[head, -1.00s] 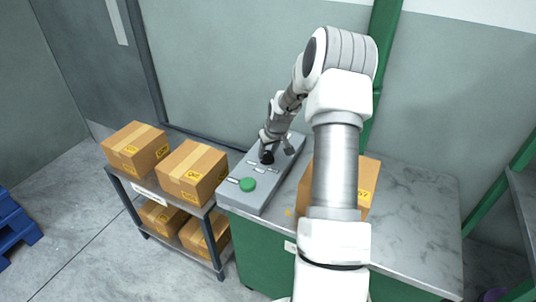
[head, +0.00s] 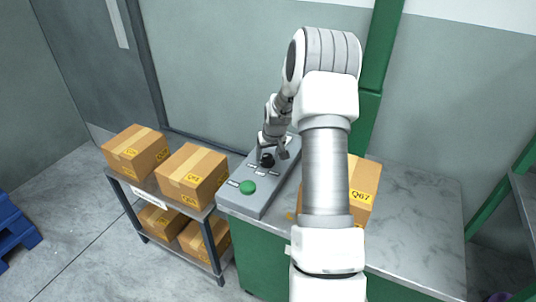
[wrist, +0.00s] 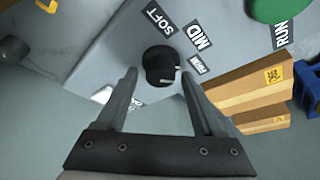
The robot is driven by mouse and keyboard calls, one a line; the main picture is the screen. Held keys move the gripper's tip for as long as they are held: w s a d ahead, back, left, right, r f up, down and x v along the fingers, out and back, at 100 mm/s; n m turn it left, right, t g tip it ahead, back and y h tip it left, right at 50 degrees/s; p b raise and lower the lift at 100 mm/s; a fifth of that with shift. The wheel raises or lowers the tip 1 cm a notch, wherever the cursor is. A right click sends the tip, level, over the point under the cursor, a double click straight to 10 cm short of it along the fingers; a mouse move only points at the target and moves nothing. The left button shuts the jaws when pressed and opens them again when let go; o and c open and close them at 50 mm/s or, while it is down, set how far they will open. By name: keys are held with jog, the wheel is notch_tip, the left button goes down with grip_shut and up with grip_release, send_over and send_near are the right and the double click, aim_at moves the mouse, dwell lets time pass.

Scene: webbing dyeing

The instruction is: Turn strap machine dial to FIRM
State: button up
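The dial (wrist: 160,66) is a round black knob on the strap machine's grey panel (head: 272,190); it also shows in the head view (head: 267,160). Its white mark is on the right side in the wrist view, facing the small, partly hidden label (wrist: 197,66) that looks like FIRM. The SOFT label (wrist: 160,19) and the MID label (wrist: 198,36) are above it. My gripper (wrist: 160,74) is open, with one finger on each side of the knob and visible gaps. I cannot tell how far its tips are above the panel.
A green RUN button (head: 247,187) is at the panel's near end. A box (head: 362,190) stands on the marble counter (head: 420,215), partly behind my arm. More boxes (head: 192,174) are on a two-level shelf to the left. The counter's right side is clear.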

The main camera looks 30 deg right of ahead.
jog(key=shift+o, duration=0.2)
jog(key=shift+r, duration=0.1)
jog(key=p+v, duration=0.2)
jog(key=v, duration=1.5)
jog(key=shift+s, duration=0.2)
